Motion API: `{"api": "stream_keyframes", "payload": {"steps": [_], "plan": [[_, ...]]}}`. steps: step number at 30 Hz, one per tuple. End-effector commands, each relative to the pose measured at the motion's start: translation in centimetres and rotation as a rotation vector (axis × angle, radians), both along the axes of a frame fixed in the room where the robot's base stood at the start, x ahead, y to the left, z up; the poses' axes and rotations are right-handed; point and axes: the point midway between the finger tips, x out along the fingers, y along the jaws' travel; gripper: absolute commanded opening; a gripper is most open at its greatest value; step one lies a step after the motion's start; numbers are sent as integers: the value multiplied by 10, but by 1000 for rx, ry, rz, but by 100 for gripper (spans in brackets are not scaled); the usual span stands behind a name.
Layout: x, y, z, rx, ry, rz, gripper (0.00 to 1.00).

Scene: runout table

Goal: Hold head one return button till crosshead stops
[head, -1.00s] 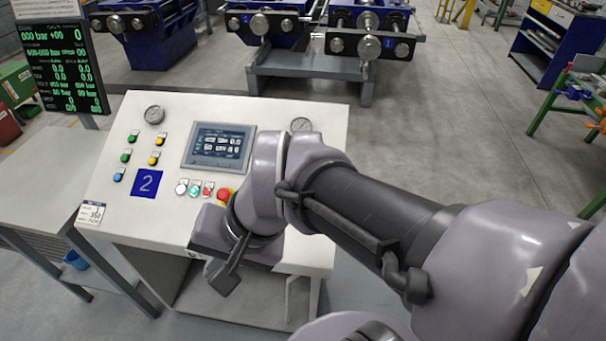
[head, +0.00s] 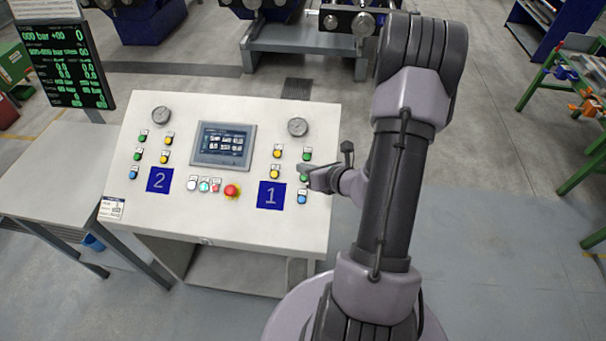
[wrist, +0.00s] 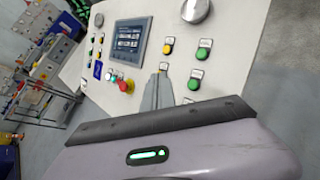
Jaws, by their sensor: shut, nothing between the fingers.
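The sloping white control panel (head: 240,120) has a blue plate marked 1 (head: 270,195) on its right half. Around that plate are an upper green button (head: 308,154), two yellow buttons (head: 277,152), a lower green button (head: 304,178) and a blue button (head: 301,199). Their labels are too small to read, so I cannot tell which is the return button. My gripper (head: 308,176) is shut and empty at the lower green button in the head view; contact cannot be told. In the wrist view my fingers (wrist: 160,76) point at the panel, left of the lower green button (wrist: 194,84). The crosshead cannot be identified.
A red emergency stop (head: 232,191) and several small buttons sit at the panel's lower middle. A touchscreen (head: 223,144) and two gauges are above. A dark readout board (head: 68,65) stands at left.

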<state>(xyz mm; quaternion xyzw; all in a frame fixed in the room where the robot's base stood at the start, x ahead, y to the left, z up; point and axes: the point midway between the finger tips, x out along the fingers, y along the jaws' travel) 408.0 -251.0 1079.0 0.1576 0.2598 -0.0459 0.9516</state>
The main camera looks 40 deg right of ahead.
Motion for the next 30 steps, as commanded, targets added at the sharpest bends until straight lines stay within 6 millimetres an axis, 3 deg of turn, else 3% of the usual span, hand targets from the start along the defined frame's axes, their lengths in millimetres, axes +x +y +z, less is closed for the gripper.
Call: {"api": "stream_keyframes", "payload": {"steps": [5, 21, 30], "plan": [[1, -1, -4, -1, -1, 3, 0], [21, -23, -71, -2, -1, 6, 0], [25, -27, -80, -1, 0, 6, 0]]}}
